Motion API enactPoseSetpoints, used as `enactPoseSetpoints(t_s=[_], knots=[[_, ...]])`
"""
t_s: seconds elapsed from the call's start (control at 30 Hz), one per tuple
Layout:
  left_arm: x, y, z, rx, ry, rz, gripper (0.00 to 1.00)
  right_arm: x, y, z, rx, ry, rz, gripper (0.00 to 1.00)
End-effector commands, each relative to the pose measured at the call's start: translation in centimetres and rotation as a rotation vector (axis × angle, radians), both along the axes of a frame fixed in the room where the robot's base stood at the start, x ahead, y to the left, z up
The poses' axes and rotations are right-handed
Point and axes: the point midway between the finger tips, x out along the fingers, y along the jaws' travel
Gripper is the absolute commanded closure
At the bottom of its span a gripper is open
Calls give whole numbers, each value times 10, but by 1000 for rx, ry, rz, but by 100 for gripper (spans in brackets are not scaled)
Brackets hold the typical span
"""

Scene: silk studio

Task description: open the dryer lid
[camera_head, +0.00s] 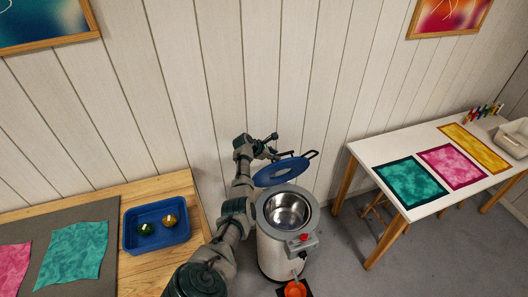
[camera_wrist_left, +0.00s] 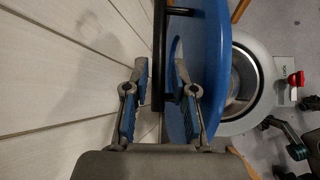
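The dryer (camera_head: 268,245) is a pale cylinder with a grey rim, standing on the floor between the two tables. Its blue round lid (camera_head: 281,171) is raised and tilted up at the back, and the shiny metal drum (camera_head: 288,210) is uncovered. The lid also fills the middle of the left wrist view (camera_wrist_left: 208,65). My left gripper (camera_head: 264,146) is beside the lid's far left side. In the left wrist view its fingers (camera_wrist_left: 158,92) are spread on either side of the black handle bar (camera_wrist_left: 159,40), with visible gaps.
A red knob (camera_head: 304,237) is on the dryer's front, above an orange container (camera_head: 295,289). A wooden table (camera_head: 160,268) with a blue tray (camera_head: 137,243) stands left. A white table (camera_head: 428,207) with dyed cloths stands right. The panelled wall is close behind the lid.

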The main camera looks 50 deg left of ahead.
Motion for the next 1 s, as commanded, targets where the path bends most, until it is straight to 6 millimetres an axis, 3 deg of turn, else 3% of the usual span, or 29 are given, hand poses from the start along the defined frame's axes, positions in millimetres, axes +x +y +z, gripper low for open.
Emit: enactPoseSetpoints(t_s=[0.4,1.0], knots=[[-52,13,49,0,2,1,74,0,1,0,0,0,-1,60],[-58,13,55,-1,4,0,74,0,1,0,-1,1,-1,60]])
